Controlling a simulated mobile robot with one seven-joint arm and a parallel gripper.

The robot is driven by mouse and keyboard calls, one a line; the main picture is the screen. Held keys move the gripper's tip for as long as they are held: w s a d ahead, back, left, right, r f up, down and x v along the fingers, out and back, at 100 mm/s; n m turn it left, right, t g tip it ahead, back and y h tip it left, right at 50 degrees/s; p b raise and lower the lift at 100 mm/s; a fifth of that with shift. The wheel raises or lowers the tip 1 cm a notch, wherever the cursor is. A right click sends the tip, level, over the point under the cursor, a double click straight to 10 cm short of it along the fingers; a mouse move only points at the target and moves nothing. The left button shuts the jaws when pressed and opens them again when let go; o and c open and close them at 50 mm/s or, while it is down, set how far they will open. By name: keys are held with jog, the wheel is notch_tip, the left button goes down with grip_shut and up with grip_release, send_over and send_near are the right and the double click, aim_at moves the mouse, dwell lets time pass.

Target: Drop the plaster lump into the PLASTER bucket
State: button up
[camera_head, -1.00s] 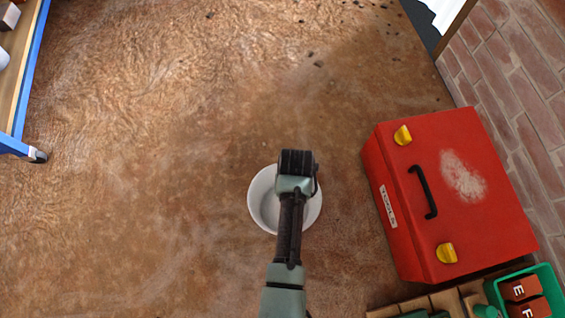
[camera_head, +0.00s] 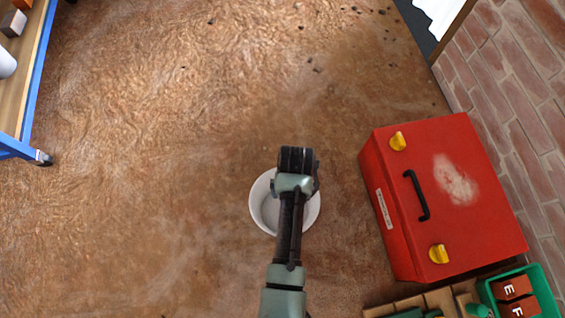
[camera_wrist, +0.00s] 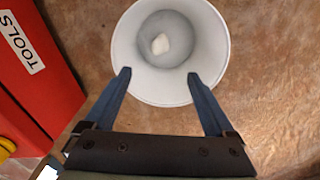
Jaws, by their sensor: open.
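A white round bucket (camera_head: 256,213) stands on the brown floor, partly hidden by my arm in the head view. In the wrist view the bucket (camera_wrist: 217,52) opens toward the camera, with a grey inside. The small off-white plaster lump (camera_wrist: 160,44) shows inside the bucket's rim, against its grey bottom, clear of my fingers. My gripper (camera_wrist: 159,73) is open and empty, its two blue fingers apart over the bucket's near side. In the head view the fingers are hidden under the wrist. No lettering on the bucket is visible.
A red toolbox (camera_head: 440,220) with yellow latches and a black handle stands to the right; its TOOLS label (camera_wrist: 22,42) shows in the wrist view. A green crate (camera_head: 483,290) is at lower right. A blue-framed shelf (camera_head: 35,80) is at upper left. The floor between is mostly clear.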

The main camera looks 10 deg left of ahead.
notch_tip(320, 180, up, 8)
jog(key=p, duration=0.4)
jog(key=shift+r, duration=0.15)
